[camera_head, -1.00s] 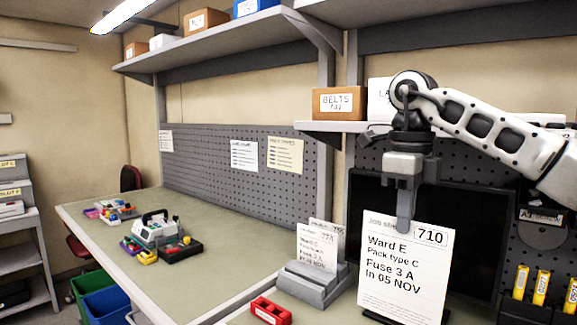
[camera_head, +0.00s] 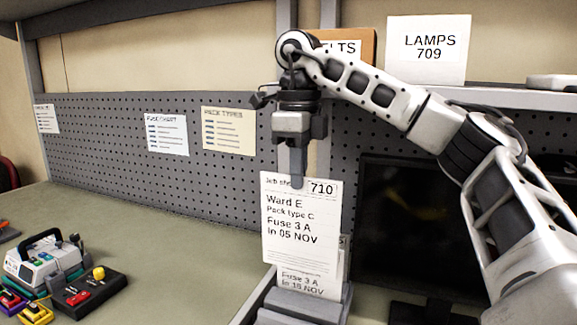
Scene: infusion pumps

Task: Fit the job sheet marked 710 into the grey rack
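The job sheet marked 710 (camera_head: 300,222) is a white card reading Ward E, Pack type C, Fuse 3 A. My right gripper (camera_head: 297,178) is shut on its top edge and holds it upright. The grey rack (camera_head: 298,307) stands below it on the bench. Another white sheet (camera_head: 309,284) stands in the rack, its lower lines showing under sheet 710, which hides the rest. Sheet 710's lower edge appears above the rack's base; its depth relative to the slots is hard to tell. My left gripper is not in view.
A dark monitor (camera_head: 412,228) stands right of the rack. A grey pegboard (camera_head: 105,160) with pinned charts is behind. A grey-green pump (camera_head: 42,262) and a black block with coloured parts (camera_head: 90,288) lie at left. The bench between is clear.

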